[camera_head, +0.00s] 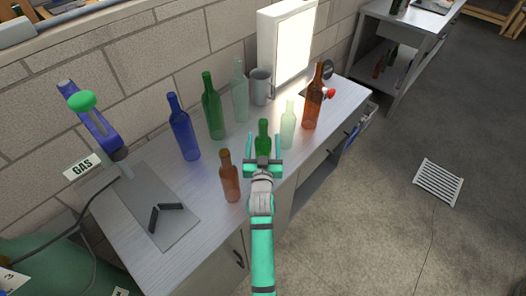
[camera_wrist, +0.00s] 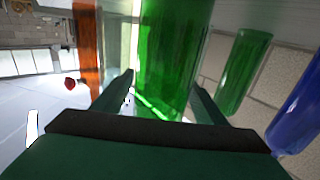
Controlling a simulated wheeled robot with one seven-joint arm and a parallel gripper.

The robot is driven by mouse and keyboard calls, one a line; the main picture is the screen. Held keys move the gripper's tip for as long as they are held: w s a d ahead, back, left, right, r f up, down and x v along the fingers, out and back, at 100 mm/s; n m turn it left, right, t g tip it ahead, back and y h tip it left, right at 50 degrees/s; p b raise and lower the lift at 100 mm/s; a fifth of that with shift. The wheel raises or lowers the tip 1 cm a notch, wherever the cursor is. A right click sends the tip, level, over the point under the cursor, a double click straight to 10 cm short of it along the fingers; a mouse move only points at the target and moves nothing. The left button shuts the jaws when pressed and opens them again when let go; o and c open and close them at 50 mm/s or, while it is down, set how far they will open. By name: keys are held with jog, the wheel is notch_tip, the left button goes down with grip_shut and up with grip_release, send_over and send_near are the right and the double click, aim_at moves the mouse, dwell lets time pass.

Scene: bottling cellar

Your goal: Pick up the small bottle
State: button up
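Three smaller bottles stand on the bench: a green one (camera_head: 264,128), a brown one (camera_head: 229,182) and a pale green one (camera_head: 288,128). My gripper (camera_head: 263,140) is at the small green bottle, with its fingers spread to either side of it. My arm partly hides the bottle's lower part in the head view. In the wrist view, a green bottle (camera_wrist: 168,50) fills the middle, in line with the gap between my fingers (camera_wrist: 164,80). The gripper is open; I cannot tell whether a finger touches the glass.
Taller blue (camera_head: 182,130), green (camera_head: 212,108), clear (camera_head: 240,92) and brown (camera_head: 314,98) bottles stand nearby. A grey mug (camera_head: 261,86) and a lit panel (camera_head: 292,45) are behind. A grey mat (camera_head: 178,222) lies at the left. The small brown bottle is close to my wrist.

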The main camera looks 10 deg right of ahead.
aim_at(264, 135)
jog(key=shift+w, duration=0.1)
jog(key=c, duration=1.2)
jog(key=s+r, duration=0.1)
jog(key=r, duration=0.2)
jog(key=s+r, duration=0.2)
jog(key=r, duration=0.1)
jog(key=s+a+r, duration=0.1)
jog(key=s+r, duration=0.1)
jog(key=r, duration=0.1)
jog(key=shift+c, duration=0.2)
jog(key=s+a+r, duration=0.1)
jog(key=s+r, duration=0.3)
jog(key=s, duration=0.5)
jog(key=shift+a, duration=0.4)
